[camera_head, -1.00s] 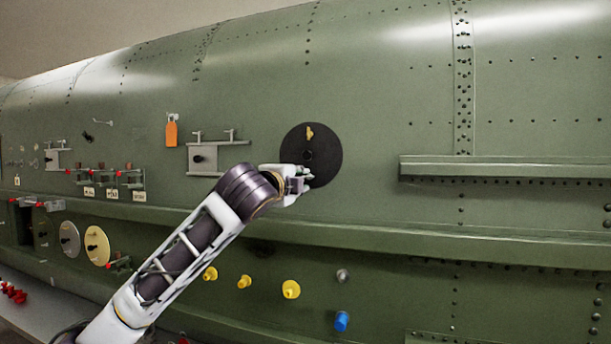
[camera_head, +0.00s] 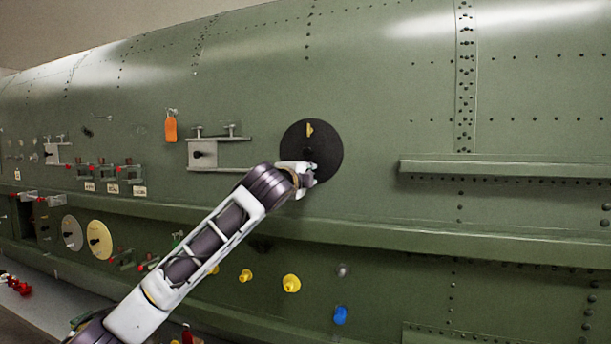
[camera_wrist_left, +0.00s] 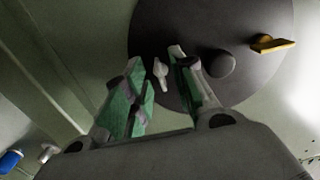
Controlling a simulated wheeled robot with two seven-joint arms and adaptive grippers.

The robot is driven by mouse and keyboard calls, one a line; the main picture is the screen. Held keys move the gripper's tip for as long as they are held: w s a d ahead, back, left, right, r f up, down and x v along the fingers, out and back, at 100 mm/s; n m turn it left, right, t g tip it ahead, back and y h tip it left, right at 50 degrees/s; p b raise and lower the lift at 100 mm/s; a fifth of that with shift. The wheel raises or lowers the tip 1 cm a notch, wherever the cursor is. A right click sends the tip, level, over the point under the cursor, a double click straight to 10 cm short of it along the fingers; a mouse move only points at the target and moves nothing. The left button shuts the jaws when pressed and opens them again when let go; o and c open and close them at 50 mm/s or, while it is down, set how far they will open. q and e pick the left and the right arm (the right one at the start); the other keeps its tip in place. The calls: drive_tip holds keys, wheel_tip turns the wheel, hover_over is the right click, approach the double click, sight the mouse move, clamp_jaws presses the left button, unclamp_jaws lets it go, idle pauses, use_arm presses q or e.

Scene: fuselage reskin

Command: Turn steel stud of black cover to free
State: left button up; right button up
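The round black cover (camera_head: 322,140) lies flat on the green fuselage wall. It also fills the upper middle of the left wrist view (camera_wrist_left: 215,25). A brass-yellow stud (camera_head: 310,130) sits near its top, and a dark knob (camera_wrist_left: 220,64) stands at its middle. The small steel stud (camera_wrist_left: 160,70) shows near the cover's edge, between the fingers of my left gripper (camera_wrist_left: 155,60). That gripper is open, with a finger on each side of the stud and gaps visible. In the head view my left gripper (camera_head: 309,178) hides the cover's lower-left edge and the stud.
A bracket with a dark knob (camera_head: 204,153) and an orange tag (camera_head: 171,129) are left of the cover. A ledge (camera_head: 500,168) juts out to the right. Yellow plugs (camera_head: 291,283) and a blue plug (camera_head: 340,315) stick out below.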

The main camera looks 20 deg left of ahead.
use_arm(q)
drive_tip(key=shift+c, duration=0.3)
clamp_jaws()
drive_tip(key=shift+n, duration=0.4)
drive_tip(key=n+b, duration=0.2)
drive_tip(key=n, duration=1.5)
drive_tip(key=shift+r, duration=0.1)
idle(0.4)
